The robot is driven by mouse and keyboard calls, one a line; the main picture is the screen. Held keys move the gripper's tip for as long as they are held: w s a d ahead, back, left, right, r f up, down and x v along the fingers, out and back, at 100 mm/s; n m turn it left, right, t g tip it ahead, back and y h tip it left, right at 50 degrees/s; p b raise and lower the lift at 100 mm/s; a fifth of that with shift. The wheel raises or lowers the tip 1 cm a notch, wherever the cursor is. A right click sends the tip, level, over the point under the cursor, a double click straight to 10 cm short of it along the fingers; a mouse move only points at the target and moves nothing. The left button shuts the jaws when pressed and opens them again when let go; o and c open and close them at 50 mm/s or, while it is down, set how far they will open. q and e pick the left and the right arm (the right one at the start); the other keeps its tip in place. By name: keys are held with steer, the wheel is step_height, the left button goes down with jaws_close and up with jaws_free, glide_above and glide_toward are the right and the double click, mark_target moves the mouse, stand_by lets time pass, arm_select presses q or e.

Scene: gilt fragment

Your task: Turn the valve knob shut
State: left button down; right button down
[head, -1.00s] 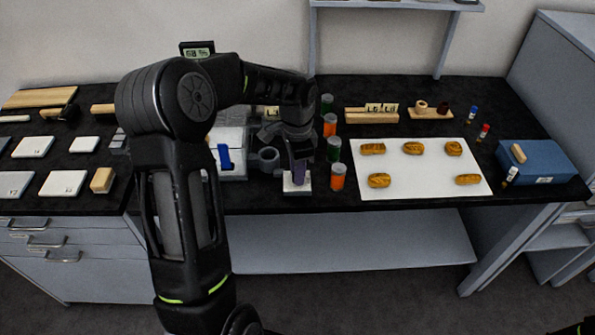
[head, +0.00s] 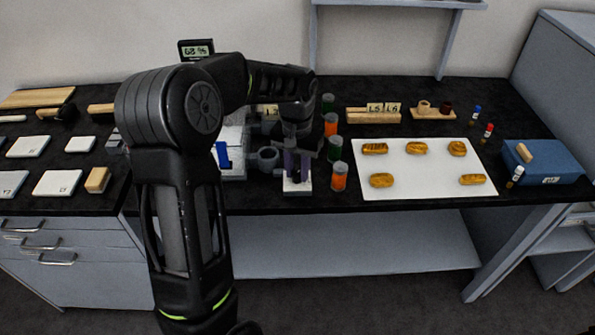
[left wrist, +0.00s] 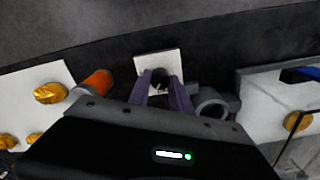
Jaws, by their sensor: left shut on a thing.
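The valve's white square base plate (head: 297,189) stands near the front edge of the dark bench, and it also shows in the left wrist view (left wrist: 147,62). A small dark knob (left wrist: 160,76) sits over this plate. My left gripper (head: 297,173) reaches down from above, and its purple fingers (left wrist: 161,84) are shut on the knob, one on each side. In the head view the fingers and wrist hide the knob.
Capped jars with orange and green contents (head: 339,177) stand close to the right of the gripper. A grey ring-shaped holder (head: 268,158) and a white unit with a blue part (head: 222,155) are close on the left. A white mat (head: 428,186) holds several golden pieces.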

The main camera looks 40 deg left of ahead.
mark_target(297, 173)
arm_select(q)
steer(key=n, duration=0.6)
steer(key=shift+n+b, duration=0.3)
stand_by(0.4)
steer(key=c, duration=1.2)
jaws_free()
steer(key=shift+o, duration=0.2)
step_height(297, 173, up, 8)
steer(key=shift+f+b, duration=0.1)
steer(key=shift+b, duration=0.2)
